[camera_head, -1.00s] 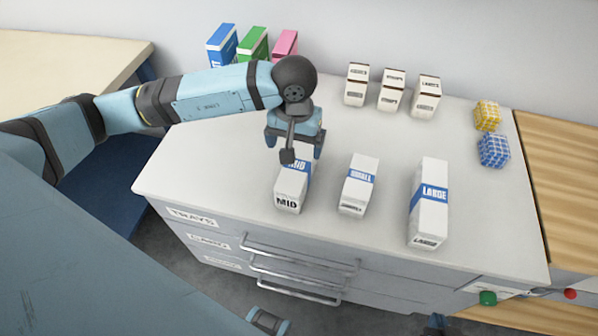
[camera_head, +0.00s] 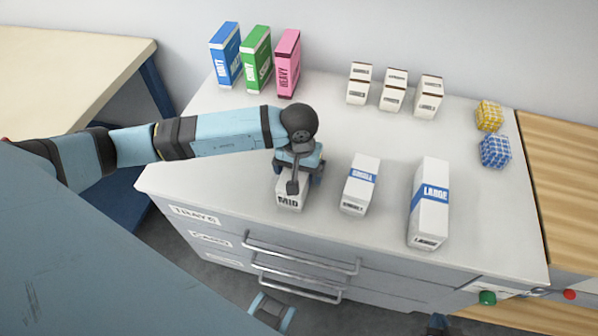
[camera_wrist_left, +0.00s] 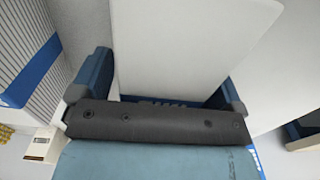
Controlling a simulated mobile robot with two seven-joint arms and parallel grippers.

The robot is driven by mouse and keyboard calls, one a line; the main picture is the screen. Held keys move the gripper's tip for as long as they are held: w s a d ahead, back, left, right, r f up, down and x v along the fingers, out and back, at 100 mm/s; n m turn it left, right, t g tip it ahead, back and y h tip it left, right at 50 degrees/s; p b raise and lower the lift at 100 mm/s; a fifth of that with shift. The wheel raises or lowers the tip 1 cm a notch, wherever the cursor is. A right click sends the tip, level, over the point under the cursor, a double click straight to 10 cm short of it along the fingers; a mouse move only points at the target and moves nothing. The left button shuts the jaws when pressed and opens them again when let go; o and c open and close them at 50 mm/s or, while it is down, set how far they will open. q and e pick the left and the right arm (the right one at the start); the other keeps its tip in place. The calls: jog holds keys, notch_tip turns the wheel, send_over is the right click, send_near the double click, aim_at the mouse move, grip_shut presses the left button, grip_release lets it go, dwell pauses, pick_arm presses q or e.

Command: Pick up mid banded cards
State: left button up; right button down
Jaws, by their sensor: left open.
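The mid banded cards are a white box (camera_head: 290,202) marked MID, standing at the left of the front row on the white counter. My left gripper (camera_head: 298,178) is over its top and hides most of it, including most of its blue band. In the left wrist view the open fingers (camera_wrist_left: 160,88) lie on either side of a white box face (camera_wrist_left: 170,45) with part of a blue band. I cannot tell whether they touch it.
To the right stand a smaller blue-banded box (camera_head: 360,186) and a taller LARGE box (camera_head: 429,205). Behind are three small white boxes (camera_head: 393,92) and blue, green and pink boxes (camera_head: 256,62). Yellow (camera_head: 488,116) and blue (camera_head: 495,151) checked cubes sit right. The counter's middle is clear.

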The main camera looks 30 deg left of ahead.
pick_arm(q)
jog(key=c, duration=1.2)
jog(key=shift+r, duration=0.1)
